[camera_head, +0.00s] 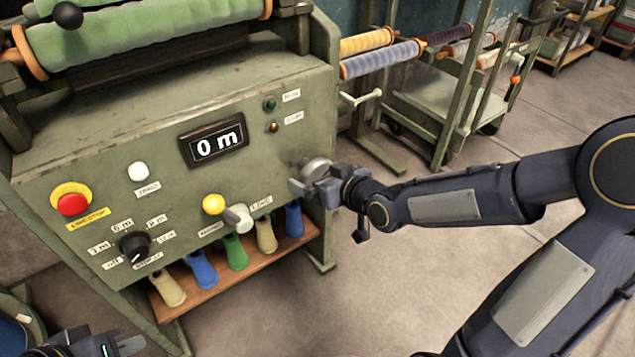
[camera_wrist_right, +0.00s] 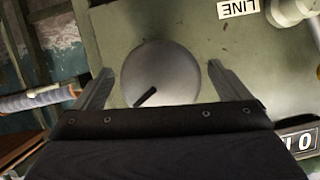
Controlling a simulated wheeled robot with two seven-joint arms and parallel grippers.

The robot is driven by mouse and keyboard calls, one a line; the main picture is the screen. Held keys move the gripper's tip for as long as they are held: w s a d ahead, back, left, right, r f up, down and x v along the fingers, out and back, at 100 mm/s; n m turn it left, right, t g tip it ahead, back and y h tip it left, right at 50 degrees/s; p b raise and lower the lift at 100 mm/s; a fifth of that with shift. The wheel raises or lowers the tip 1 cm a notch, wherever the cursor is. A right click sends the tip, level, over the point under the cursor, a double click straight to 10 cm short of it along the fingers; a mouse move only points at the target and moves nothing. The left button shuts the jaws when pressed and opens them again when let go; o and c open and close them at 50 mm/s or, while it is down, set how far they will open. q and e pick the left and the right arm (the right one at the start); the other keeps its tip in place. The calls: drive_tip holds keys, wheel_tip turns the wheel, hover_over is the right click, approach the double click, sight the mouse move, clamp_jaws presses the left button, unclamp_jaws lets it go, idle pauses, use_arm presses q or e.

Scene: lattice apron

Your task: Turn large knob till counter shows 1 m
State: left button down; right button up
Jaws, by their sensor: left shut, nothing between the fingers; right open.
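The large knob (camera_head: 316,166) is a round grey disc at the right of the green machine's front panel, partly hidden by my right gripper (camera_head: 308,184). In the right wrist view the large knob (camera_wrist_right: 165,70) lies between the two open fingers of my right gripper (camera_wrist_right: 160,72), one on each side, with narrow gaps seeming to remain. A dark pointer mark shows on its face, towards the lower left. My left gripper (camera_head: 118,347) is shut and empty at the bottom left.
The panel also bears a red stop button (camera_head: 71,204), a white button (camera_head: 138,171), a yellow button (camera_head: 213,204), a pale lever (camera_head: 238,217) and a small black selector (camera_head: 133,246). A wooden shelf (camera_head: 235,264) juts out below.

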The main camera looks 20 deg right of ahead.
drive_tip(key=shift+w+a+f, duration=0.15)
drive_tip(key=shift+w, duration=0.2)
